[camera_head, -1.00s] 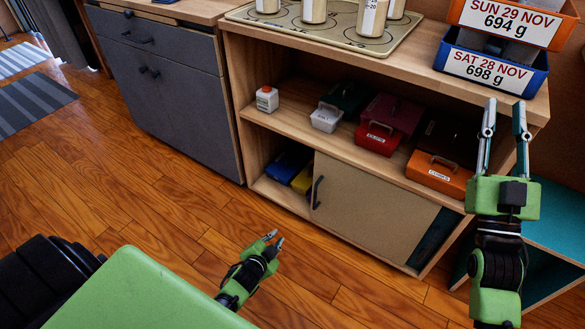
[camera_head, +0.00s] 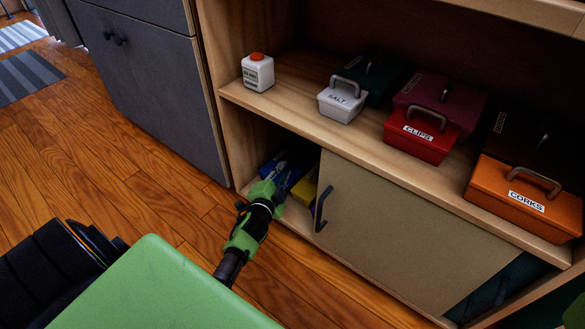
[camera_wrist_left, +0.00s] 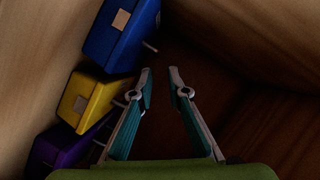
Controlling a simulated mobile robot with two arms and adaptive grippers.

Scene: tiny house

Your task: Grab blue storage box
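The blue storage box (camera_head: 283,167) sits in the lower cupboard opening, partly hidden behind my left gripper (camera_head: 284,172). In the left wrist view the blue box (camera_wrist_left: 118,35) is at the upper left, with a thin handle sticking out from its side. My left gripper also shows in the left wrist view (camera_wrist_left: 160,82), open, with nothing between its fingers. Its tips are to the right of the blue box and appear apart from it. My right gripper is out of the head view.
A yellow box (camera_wrist_left: 88,101) and a purple box (camera_wrist_left: 62,150) line up beside the blue one. Salt (camera_head: 341,99), red clips (camera_head: 420,132) and orange corks (camera_head: 525,195) boxes stand on the shelf above.

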